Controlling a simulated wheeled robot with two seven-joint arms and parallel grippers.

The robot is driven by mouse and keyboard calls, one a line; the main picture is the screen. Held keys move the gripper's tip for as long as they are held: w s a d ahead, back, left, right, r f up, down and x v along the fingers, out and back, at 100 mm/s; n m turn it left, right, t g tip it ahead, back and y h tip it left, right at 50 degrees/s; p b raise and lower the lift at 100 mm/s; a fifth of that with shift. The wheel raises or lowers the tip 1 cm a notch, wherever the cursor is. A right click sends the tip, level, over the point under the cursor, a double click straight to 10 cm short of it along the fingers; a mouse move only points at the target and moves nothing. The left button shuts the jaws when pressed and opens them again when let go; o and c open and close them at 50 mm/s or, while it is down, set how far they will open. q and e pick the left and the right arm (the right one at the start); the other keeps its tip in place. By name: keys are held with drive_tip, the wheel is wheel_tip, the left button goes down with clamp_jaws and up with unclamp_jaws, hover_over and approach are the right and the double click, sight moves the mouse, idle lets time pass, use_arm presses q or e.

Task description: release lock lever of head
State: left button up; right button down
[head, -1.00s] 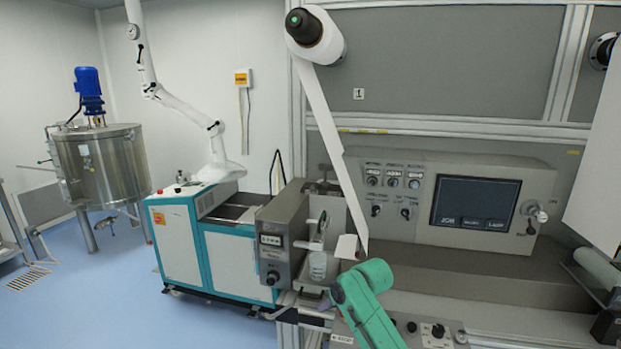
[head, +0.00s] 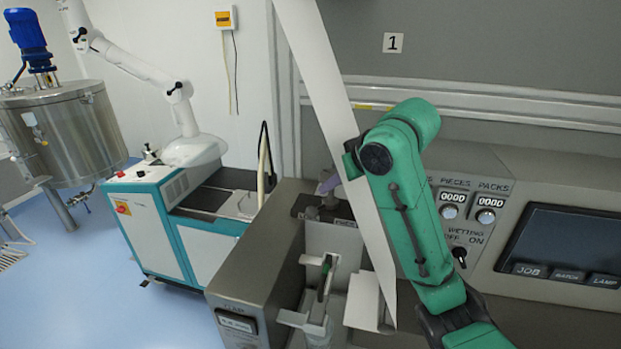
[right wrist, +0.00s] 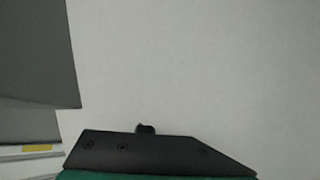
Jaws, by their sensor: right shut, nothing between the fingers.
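I cannot tell which fitting is the lock lever. My right arm reaches in from the lower right and passes behind or against the white web; the web hides part of the gripper. The visible tip looks shut and empty, above the fittings; contact cannot be told. The right wrist view shows mostly a pale surface above the dark gripper body (right wrist: 150,150). My left gripper is out of view.
The white web (head: 335,110) hangs diagonally close to my right arm. A control panel (head: 480,215) with counters and a screen is at right.

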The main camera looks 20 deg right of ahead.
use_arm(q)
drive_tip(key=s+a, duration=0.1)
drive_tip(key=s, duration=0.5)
use_arm(e)
drive_tip(key=s+a+r, duration=0.1)
drive_tip(key=s+r, duration=0.1)
drive_tip(key=s, duration=0.1)
drive_tip(key=p, duration=0.2)
hover_over(322, 207)
drive_tip(key=s+a, duration=0.2)
wheel_tip(322, 207, down, 5)
drive_tip(key=p+x, duration=0.1)
drive_tip(key=x, duration=0.2)
drive_tip(key=shift+a+f, duration=0.2)
drive_tip(key=shift+w+a+f+p, duration=0.1)
drive_tip(key=shift+f+p, duration=0.1)
drive_tip(key=shift+p, duration=0.1)
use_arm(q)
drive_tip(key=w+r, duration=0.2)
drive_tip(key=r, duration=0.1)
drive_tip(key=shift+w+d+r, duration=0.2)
use_arm(e)
drive_tip(key=shift+w+f, duration=0.15)
drive_tip(key=shift+f, duration=0.05)
drive_tip(key=shift+n, duration=0.3)
